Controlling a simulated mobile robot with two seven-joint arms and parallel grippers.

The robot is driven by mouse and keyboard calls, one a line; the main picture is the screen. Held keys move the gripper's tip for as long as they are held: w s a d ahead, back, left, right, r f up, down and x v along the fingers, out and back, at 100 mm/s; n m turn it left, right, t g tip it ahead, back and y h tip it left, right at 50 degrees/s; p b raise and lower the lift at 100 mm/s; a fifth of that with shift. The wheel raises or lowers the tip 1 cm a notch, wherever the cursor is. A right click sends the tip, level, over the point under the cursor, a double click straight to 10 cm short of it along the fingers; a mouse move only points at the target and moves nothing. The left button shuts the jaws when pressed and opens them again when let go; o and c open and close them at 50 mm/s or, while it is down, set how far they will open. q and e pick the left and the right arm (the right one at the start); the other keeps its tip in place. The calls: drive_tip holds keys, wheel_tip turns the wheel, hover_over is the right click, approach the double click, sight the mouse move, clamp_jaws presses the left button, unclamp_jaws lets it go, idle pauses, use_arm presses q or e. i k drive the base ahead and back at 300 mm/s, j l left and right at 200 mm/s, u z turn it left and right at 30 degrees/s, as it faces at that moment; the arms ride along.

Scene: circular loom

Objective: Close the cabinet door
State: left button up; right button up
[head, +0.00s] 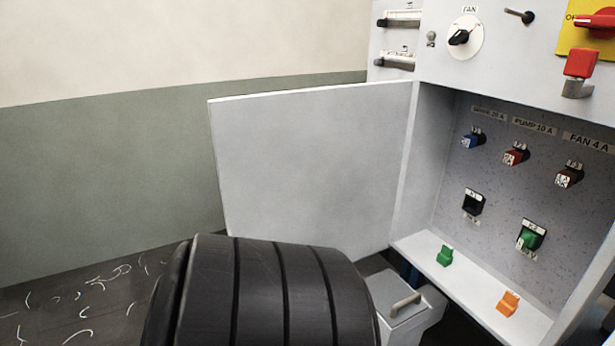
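The light grey cabinet door (315,165) stands wide open in the head view. It is joined at the left side of the cabinet opening and swings out to the left. Its free edge is at the far left, and part of its lower edge is hidden. The grey cabinet (425,160) is at the right, with its inside exposed. Neither of my grippers shows in the head view, and nothing visible touches the door.
Inside are fuses, including a blue one (472,140), and green (445,256) and orange (508,303) pieces on the bottom ledge. A fan knob (463,37) and a red switch (598,22) are above. A grey lidded box (402,300) stands below. Scraps litter the floor (75,300).

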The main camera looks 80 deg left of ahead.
sight(320, 167)
drive_tip(key=k+j, duration=0.1)
drive_tip(key=j, duration=0.35)
drive_tip(key=k+j, duration=0.15)
drive_tip(key=j, duration=0.3)
drive_tip(key=k+j, duration=0.1)
drive_tip(key=j, duration=0.4)
drive_tip(key=k+j, duration=0.1)
drive_tip(key=j, duration=0.35)
drive_tip(key=k+j, duration=0.15)
drive_tip(key=j, duration=0.3)
drive_tip(key=k+j, duration=0.1)
drive_tip(key=j, duration=0.35)
drive_tip(key=k+j, duration=0.1)
drive_tip(key=j, duration=0.4)
drive_tip(key=k+j, duration=0.15)
drive_tip(key=j, duration=0.3)
